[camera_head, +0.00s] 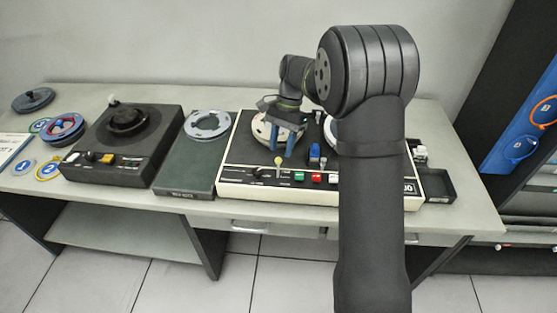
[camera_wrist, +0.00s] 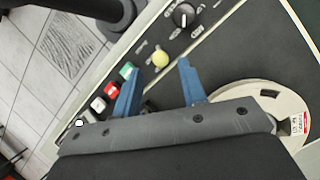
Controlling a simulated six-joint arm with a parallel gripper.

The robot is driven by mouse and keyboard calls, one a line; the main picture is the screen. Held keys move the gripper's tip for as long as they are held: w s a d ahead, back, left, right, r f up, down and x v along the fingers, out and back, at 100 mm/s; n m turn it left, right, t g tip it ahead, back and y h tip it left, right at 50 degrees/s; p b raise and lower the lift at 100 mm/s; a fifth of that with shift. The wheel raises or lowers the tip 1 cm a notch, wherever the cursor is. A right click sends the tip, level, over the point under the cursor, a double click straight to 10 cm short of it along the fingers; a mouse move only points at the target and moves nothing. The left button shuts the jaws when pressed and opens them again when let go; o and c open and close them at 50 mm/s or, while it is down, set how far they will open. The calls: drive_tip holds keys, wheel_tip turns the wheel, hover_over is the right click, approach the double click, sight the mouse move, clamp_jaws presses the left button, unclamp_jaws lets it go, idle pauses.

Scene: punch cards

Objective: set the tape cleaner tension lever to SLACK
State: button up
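A lever with a pale yellow ball knob (camera_head: 278,161) stands on the front panel of the cream-edged tape deck (camera_head: 230,192). In the wrist view the yellow knob (camera_wrist: 161,60) shows between and just beyond my fingertips. My gripper (camera_head: 284,150) is open and empty, its blue fingers above the deck behind the knob. The fingers also show spread apart in the wrist view (camera_wrist: 160,68). I cannot tell their height over the knob. The lettering beside the lever is too small to read, so its setting is unclear.
Green (camera_head: 299,176) and red (camera_head: 316,178) buttons sit right of the lever; a black dial (camera_wrist: 184,17) is near it. A white reel (camera_wrist: 296,108) lies behind. A black machine (camera_head: 120,145) with a white-knobbed lever (camera_head: 113,101) stands left. My arm hides the deck's right part.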

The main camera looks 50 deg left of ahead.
sight(278, 161)
drive_tip(key=shift+x, duration=2.6)
clamp_jaws()
